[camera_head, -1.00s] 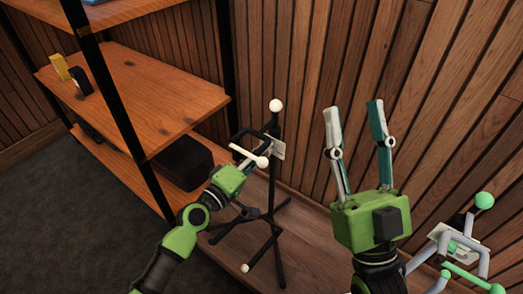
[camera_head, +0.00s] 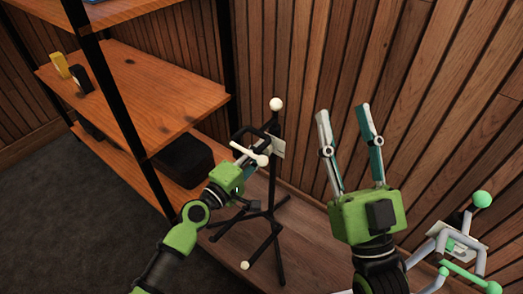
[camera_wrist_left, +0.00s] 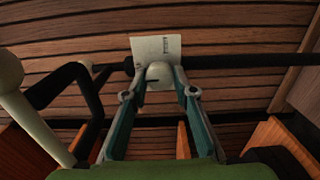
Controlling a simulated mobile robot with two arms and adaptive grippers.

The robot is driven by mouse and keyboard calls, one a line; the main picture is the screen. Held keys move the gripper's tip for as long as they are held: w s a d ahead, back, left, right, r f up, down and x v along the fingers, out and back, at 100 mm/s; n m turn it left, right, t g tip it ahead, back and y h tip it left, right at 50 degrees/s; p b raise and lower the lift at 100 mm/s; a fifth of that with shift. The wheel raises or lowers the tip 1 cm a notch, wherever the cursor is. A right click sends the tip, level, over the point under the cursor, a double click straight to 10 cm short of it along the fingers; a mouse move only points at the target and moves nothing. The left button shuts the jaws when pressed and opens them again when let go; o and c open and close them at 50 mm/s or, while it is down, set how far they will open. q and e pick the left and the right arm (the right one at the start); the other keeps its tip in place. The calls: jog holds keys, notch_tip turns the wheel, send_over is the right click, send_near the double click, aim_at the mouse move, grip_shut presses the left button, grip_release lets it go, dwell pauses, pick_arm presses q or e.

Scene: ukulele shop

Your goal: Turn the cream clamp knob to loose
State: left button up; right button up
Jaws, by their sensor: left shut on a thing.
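The cream clamp knob (camera_wrist_left: 159,75) sits on the black stand (camera_head: 272,190), in front of a small white plate (camera_wrist_left: 155,47). My left gripper (camera_wrist_left: 160,82) is shut on the knob, with one fingertip on each side of it in the left wrist view. In the head view the left gripper (camera_head: 256,155) reaches the stand from the lower left, and the knob is hidden there. A cream bar with a round end (camera_head: 262,160) crosses in front of the fingers. My right gripper (camera_head: 341,112) is open and empty, raised to the right of the stand.
A similar stand with green ends (camera_head: 460,265) is at the lower right. A wooden shelf unit (camera_head: 150,95) with black posts is at left; a black box (camera_head: 185,160) lies on a lower shelf. A wood-slat wall (camera_head: 300,60) stands close behind.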

pick_arm(q)
jog(key=shift+a, duration=0.1)
jog(key=o, duration=1.1)
jog(key=shift+c, duration=0.2)
jog(key=v, duration=1.2)
